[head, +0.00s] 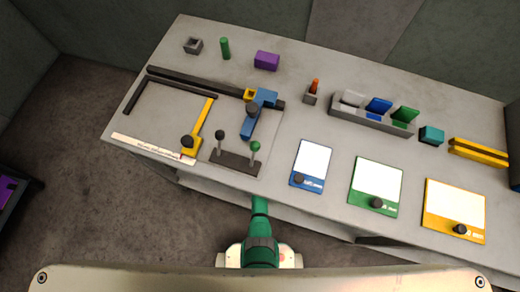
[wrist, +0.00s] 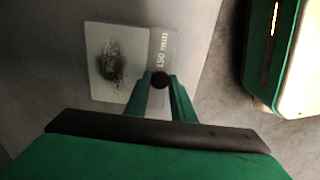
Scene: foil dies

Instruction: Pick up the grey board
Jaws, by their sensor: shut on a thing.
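The grey board (wrist: 101,88) shows in the wrist view, with a pale face, a dark smudge on it and a grey strip marked "150 mm". A black knob (wrist: 159,80) stands at the strip's near end. My gripper (wrist: 160,84) is shut on this knob, with one green finger on each side. I cannot tell whether the board touches the grey surface behind it. I cannot make out this board or my gripper's fingertips in the head view.
In the head view, blue (head: 311,163), green (head: 376,186) and yellow (head: 454,208) boards with black knobs lie along the grey bench's front. A slotted rack (head: 370,122) stands behind them. A lever fixture (head: 235,162) is at the left.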

